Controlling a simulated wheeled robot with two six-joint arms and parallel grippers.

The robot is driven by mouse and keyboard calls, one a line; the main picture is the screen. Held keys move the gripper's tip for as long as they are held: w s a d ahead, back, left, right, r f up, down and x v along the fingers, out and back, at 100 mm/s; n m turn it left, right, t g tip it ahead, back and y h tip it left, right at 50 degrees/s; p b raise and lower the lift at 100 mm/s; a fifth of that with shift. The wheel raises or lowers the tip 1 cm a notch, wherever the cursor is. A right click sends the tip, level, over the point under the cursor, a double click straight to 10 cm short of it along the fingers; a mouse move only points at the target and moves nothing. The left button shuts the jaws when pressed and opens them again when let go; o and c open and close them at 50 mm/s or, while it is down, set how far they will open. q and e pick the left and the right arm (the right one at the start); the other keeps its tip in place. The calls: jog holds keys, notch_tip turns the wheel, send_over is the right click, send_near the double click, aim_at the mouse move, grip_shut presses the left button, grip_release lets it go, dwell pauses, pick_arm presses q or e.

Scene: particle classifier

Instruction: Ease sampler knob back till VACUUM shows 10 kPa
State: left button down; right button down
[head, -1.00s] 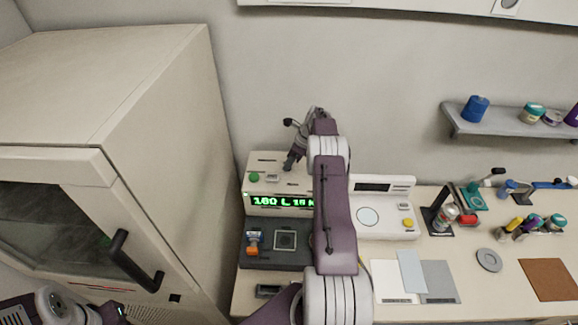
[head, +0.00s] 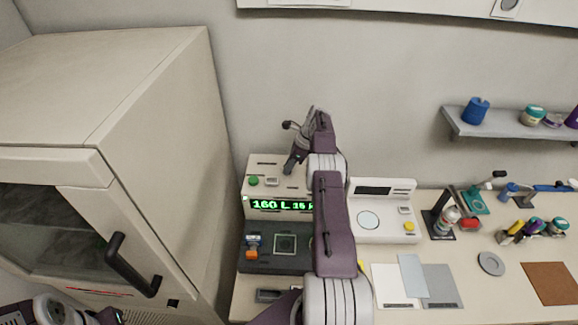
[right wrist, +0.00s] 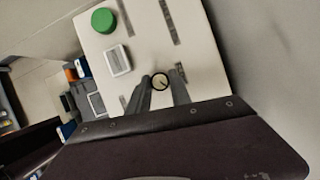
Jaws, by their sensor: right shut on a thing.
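The sampler (head: 262,168) is a cream box with a green-lit display (head: 280,205) on its front, reading "160 L" and then what looks like 15 or 16 before my right arm covers the rest. A small round knob (right wrist: 160,81) with a dark rim and a pale face with a mark is on the cream top in the right wrist view. My right gripper (head: 290,167) is over the sampler's top, its fingers on both sides of the knob and shut on it. It also shows in the right wrist view (right wrist: 159,90). My left gripper's jaws are out of view.
A green button (head: 254,181) and a small light switch (head: 271,180) sit beside the knob. A white instrument (head: 384,229) stands to the right. A large cabinet (head: 165,110) with a dark handle stands at the left. Sheets, bottles and tools occupy the table further right.

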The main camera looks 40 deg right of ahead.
jog(key=c, duration=1.2)
grip_release()
jog(key=shift+o, duration=0.2)
jog(key=shift+r, duration=0.1)
jog(key=b+v, duration=0.1)
jog(key=v, duration=0.3)
jog(key=shift+s+d+r, duration=0.1)
jog(key=shift+d+r, duration=0.1)
jog(key=shift+r, duration=0.1)
jog(key=p+v, duration=0.1)
jog(key=v, duration=0.3)
jog(key=shift+s+r+p, duration=0.15)
jog(key=shift+p, duration=0.25)
